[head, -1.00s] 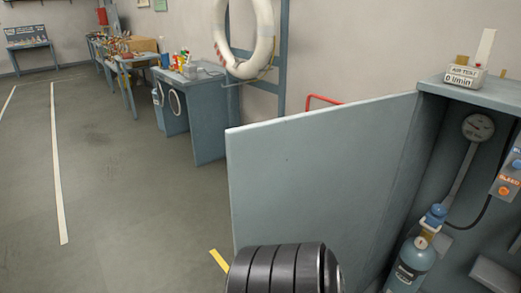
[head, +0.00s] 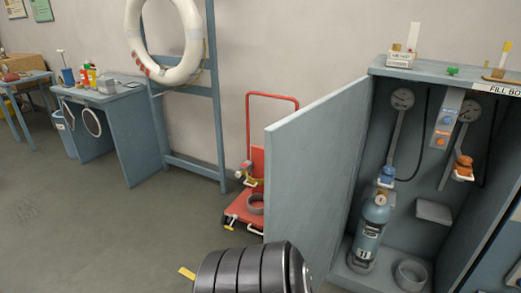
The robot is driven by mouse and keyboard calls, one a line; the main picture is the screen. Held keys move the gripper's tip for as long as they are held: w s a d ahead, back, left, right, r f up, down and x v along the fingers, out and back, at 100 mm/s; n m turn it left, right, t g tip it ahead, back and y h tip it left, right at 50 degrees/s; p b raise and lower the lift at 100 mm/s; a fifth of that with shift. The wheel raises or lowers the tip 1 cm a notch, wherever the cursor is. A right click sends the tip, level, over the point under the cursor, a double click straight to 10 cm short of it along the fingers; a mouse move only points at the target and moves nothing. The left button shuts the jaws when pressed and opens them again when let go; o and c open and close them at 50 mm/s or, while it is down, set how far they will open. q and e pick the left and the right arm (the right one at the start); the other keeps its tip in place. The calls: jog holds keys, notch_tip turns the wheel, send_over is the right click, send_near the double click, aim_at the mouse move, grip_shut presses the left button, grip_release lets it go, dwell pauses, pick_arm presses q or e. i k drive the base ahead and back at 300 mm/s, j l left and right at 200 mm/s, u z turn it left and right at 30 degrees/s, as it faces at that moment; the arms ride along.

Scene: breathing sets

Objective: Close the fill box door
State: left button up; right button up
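The fill box (head: 425,73) is a blue-grey cabinet at the right of the head view, with a "FILL BO..." label cut off by the picture edge. Its door (head: 315,165) is a flat grey panel that stands open, swung out to the left from the box's left side. Inside stand a blue cylinder (head: 369,240) with a valve on top, gauges (head: 402,98) and a panel with a blue and an orange button (head: 444,130). A dark ribbed part of my own arm is at the bottom middle, in front of the door's lower edge. Neither gripper shows.
A red hand cart (head: 246,208) stands behind the door, against the wall. A blue rack (head: 219,120) with a white ring buoy (head: 133,40) and a blue desk (head: 130,132) are to the left. The floor at the front left is clear.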

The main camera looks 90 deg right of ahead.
aim_at(310, 153)
jog(key=i+z, duration=0.2)
jog(key=z, duration=0.25)
jog(key=i+z, duration=0.15)
jog(key=z, duration=0.3)
jog(key=i+z, duration=0.2)
jog(key=z, duration=0.25)
jog(key=i+j+z, duration=0.15)
jog(key=z, duration=0.3)
jog(key=i+z, duration=0.2)
jog(key=z, duration=0.25)
jog(key=i+z, duration=0.15)
jog(key=z, duration=0.3)
jog(key=i+j+z, duration=0.15)
jog(key=z, duration=0.3)
jog(key=i+j+z, duration=0.15)
jog(key=z, duration=0.3)
jog(key=j+z, duration=0.3)
jog(key=z, duration=0.15)
jog(key=i+j+z, duration=0.15)
jog(key=j+z, duration=0.15)
jog(key=z, duration=0.15)
